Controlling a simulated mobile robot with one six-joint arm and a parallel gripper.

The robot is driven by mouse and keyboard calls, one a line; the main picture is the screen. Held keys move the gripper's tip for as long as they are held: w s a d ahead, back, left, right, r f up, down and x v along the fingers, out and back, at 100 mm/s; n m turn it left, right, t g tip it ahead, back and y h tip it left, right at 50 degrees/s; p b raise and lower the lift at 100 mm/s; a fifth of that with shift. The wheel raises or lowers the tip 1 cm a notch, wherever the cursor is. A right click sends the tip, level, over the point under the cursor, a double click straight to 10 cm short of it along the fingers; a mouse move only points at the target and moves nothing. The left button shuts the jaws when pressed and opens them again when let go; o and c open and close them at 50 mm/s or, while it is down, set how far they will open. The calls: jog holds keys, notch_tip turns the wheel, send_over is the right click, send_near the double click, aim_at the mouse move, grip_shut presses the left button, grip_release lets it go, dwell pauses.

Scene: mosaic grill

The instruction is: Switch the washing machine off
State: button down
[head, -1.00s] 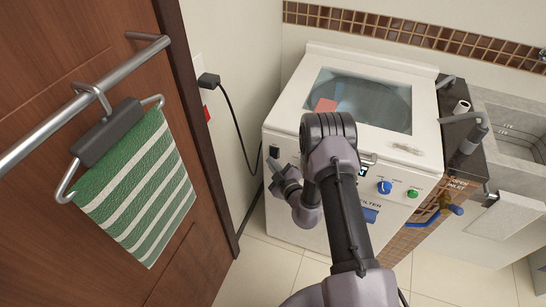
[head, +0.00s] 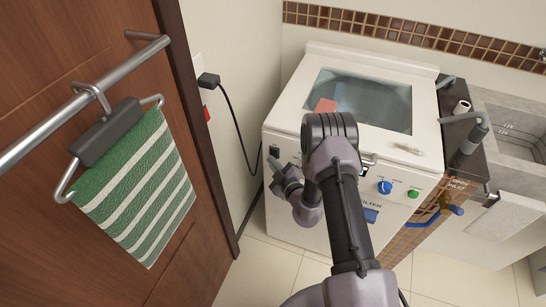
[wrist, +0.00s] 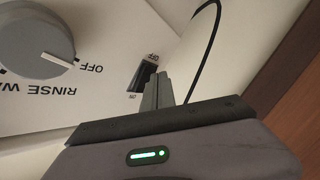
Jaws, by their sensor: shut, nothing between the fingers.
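The white washing machine (head: 284,117) stands against the back wall, with its control panel facing me. A black rocker switch (wrist: 143,76) sits on the panel in the wrist view, with small labels at its two ends. The same switch (head: 274,151) is at the panel's left end in the head view. My gripper (wrist: 160,82) is shut and empty, its fingertips close beside the switch; I cannot tell whether they touch it. In the head view my gripper (head: 273,165) is just below the switch. My arm hides the middle of the panel.
A grey knob (wrist: 35,38) marked OFF and RINSE is left of the switch in the wrist view. A blue knob (head: 384,187) and green knob (head: 412,194) are further right. A black cord (head: 236,120) hangs by the wall. A towel (head: 137,190) hangs on the door at left.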

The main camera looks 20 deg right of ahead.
jog(key=shift+s+a+r+p, duration=0.1)
jog(key=shift+s+a+p, duration=0.2)
jog(key=shift+s+a, duration=0.25)
jog(key=shift+s+d, duration=0.1)
jog(key=s+a, duration=0.1)
jog(key=s+a+p, duration=0.1)
jog(key=s+a, duration=0.1)
jog(key=s, duration=0.1)
jog(key=shift+r, duration=0.3)
